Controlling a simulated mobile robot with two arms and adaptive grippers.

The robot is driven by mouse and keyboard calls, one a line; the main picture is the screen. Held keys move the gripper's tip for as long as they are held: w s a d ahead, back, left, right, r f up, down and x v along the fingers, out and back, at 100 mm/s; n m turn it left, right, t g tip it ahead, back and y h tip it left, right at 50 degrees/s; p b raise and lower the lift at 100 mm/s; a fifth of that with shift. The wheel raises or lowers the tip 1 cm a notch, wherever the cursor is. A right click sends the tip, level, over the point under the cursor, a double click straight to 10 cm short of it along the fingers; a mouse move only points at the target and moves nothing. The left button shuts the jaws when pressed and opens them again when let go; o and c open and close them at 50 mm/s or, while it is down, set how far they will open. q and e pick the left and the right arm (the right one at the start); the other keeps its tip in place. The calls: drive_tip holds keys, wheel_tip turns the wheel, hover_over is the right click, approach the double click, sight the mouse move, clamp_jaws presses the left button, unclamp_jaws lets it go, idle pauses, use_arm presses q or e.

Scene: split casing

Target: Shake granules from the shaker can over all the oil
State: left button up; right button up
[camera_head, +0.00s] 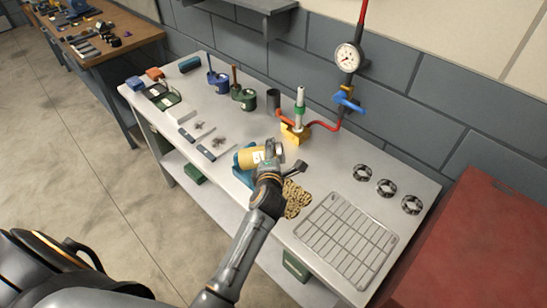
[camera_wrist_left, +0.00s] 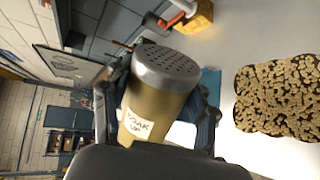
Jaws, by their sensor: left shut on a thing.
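The shaker can (camera_head: 249,157) is yellow-gold with a silver perforated lid and a white label. My left gripper (camera_head: 268,170) is shut around its body and holds it tilted well over, lid toward the right, above the bench. In the left wrist view the can (camera_wrist_left: 153,105) sits between the fingers of my left gripper (camera_wrist_left: 158,112), its lid holes visible. Tan granules (camera_head: 297,198) lie in a patch just right of my left gripper. In the left wrist view the granules (camera_wrist_left: 280,95) cover most of the patch; dark oil shows at its edges and in small gaps. My right gripper is out of view.
A teal mat (camera_head: 239,176) lies under the can. A yellow block (camera_head: 295,132) with red piping and a gauge (camera_head: 347,57) stands behind. Small tools lie left.

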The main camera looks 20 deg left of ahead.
use_arm(q)
drive_tip(key=r+n+h, duration=0.1)
drive_tip(key=n, duration=0.1)
drive_tip(key=n+t, duration=0.1)
drive_tip(key=n, duration=0.1)
drive_tip(key=shift+r+t+h, duration=0.3)
drive_tip(key=shift+r+h, duration=0.1)
drive_tip(key=n, duration=0.1)
drive_tip(key=r+n, duration=0.1)
drive_tip(key=shift+n+t+h, duration=0.3)
drive_tip(key=shift+t, duration=0.1)
drive_tip(key=n+b, duration=0.1)
drive_tip(key=n, duration=0.1)
drive_tip(key=n+t+b, duration=0.1)
drive_tip(key=n+b, duration=0.1)
drive_tip(key=shift+r+h, duration=0.3)
drive_tip(key=shift+r, duration=0.05)
drive_tip(key=shift+r+n+t+b, duration=0.25)
drive_tip(key=shift+n+t+b, duration=0.15)
drive_tip(key=shift+n, duration=0.2)
drive_tip(key=shift+r+n, duration=0.35)
drive_tip(key=shift+n, duration=0.05)
drive_tip(key=shift+f, duration=0.1)
